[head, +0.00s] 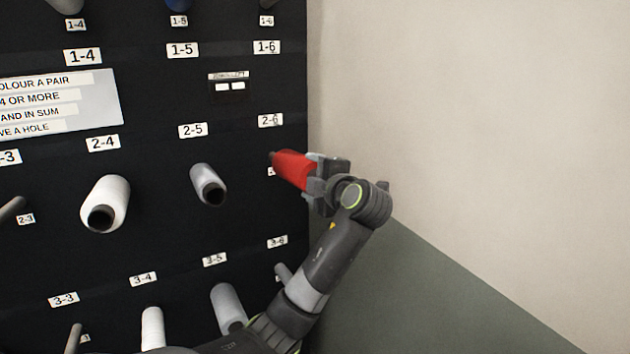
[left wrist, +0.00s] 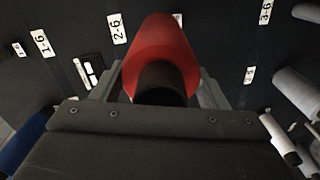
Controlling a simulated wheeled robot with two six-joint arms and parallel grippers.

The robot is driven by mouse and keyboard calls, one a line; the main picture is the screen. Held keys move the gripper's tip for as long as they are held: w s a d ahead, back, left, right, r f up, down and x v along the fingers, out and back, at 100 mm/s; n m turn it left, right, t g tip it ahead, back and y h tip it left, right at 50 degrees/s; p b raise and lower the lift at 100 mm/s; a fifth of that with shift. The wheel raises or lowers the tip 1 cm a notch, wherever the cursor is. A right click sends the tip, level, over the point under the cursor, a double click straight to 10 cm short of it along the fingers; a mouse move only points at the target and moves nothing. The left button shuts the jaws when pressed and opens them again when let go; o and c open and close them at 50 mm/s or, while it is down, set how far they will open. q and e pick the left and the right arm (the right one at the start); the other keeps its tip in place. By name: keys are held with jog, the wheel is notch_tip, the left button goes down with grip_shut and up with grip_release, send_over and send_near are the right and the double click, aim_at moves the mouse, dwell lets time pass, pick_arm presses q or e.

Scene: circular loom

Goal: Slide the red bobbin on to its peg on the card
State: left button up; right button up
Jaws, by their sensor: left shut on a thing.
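The red bobbin (head: 292,170) is held by my left gripper (head: 318,178), whose fingers are shut on it at its near end. It lies in front of the black board (head: 150,240), just below the label 2-6 (head: 270,120). A short dark tip shows at its far end; I cannot tell whether this is a peg or part of the bobbin, or whether the two are engaged. In the left wrist view the red bobbin (left wrist: 165,55) stands between the fingers, its dark end facing the camera. My right gripper is not in view.
A white bobbin (head: 106,203) is under 2-4 and a grey one (head: 208,185) under 2-5. More bobbins sit in the row below, close to my left arm. A printed card (head: 60,100) is at upper left. Right of the board is a bare wall (head: 450,110).

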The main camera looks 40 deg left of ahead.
pick_arm(q)
jog(key=shift+b+x, duration=0.65)
jog(key=shift+x, duration=1.2)
jog(key=shift+w+a, duration=0.1)
jog(key=shift+a, duration=0.25)
jog(key=o, duration=1.8)
jog(key=shift+c, duration=0.2)
jog(key=shift+f, duration=0.1)
jog(key=shift+d+b, duration=0.2)
jog(key=shift+b, duration=0.1)
jog(key=b+v, duration=0.5)
jog(key=v, duration=1.2)
